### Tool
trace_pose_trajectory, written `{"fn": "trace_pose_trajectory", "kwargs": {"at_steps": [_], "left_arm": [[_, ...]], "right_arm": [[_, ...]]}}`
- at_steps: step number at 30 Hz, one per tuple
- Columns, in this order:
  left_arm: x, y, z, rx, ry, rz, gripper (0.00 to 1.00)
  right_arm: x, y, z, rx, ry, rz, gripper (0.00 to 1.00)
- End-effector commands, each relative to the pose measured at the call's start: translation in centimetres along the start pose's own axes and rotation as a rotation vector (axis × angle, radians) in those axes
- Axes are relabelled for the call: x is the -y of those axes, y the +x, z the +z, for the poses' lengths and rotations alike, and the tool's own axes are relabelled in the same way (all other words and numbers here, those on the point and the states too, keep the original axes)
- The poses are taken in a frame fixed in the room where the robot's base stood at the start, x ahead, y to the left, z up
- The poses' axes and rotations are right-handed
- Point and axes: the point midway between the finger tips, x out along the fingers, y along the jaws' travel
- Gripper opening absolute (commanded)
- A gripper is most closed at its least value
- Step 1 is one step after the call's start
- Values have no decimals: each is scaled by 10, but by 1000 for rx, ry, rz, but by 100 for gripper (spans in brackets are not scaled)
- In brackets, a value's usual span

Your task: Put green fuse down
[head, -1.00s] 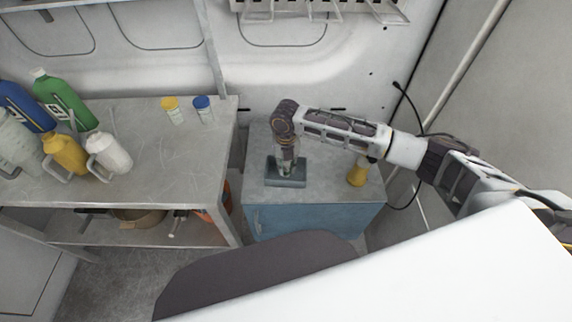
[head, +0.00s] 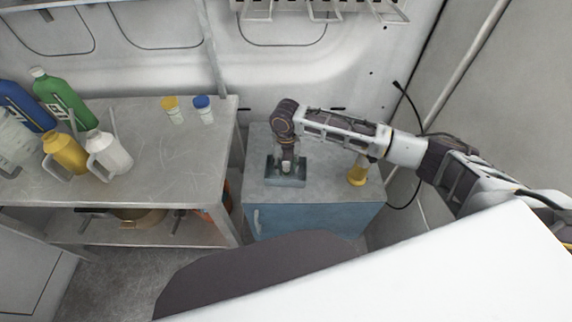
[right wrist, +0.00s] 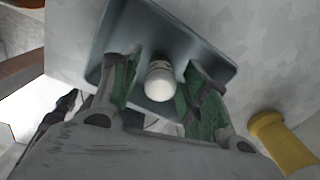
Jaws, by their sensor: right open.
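A small piece with a rounded white top (right wrist: 160,82) stands in or on a grey-blue tray (right wrist: 205,57) in the right wrist view. No green shows on this piece, so I cannot tell if it is the green fuse. My right gripper (right wrist: 165,90) is open, with its green-padded fingers on either side of the piece. In the head view the right gripper (head: 286,166) points down over the tray (head: 287,182) on the blue cabinet (head: 315,215) and hides most of the piece. My left gripper is not in view.
A yellow item (head: 357,173) stands on the cabinet's right side. A metal bench (head: 170,160) at the left holds several bottles and two small jars, one yellow-capped (head: 172,108) and one blue-capped (head: 203,108). The cabinet top is clear between the tray and yellow item.

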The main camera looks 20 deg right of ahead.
Motion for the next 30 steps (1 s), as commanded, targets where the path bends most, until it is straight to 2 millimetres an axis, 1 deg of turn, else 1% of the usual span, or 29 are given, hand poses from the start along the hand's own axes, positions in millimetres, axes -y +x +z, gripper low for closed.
{"fn": "trace_pose_trajectory", "kwargs": {"at_steps": [5,8,19,24,30], "left_arm": [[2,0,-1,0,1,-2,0],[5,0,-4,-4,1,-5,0],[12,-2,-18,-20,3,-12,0],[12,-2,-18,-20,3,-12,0],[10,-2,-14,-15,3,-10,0]], "right_arm": [[0,-12,1,2,0,1,45],[0,-23,1,2,1,1,45],[0,-77,1,3,0,1,45],[0,-100,1,2,1,1,45],[0,-116,1,0,1,1,45]]}}
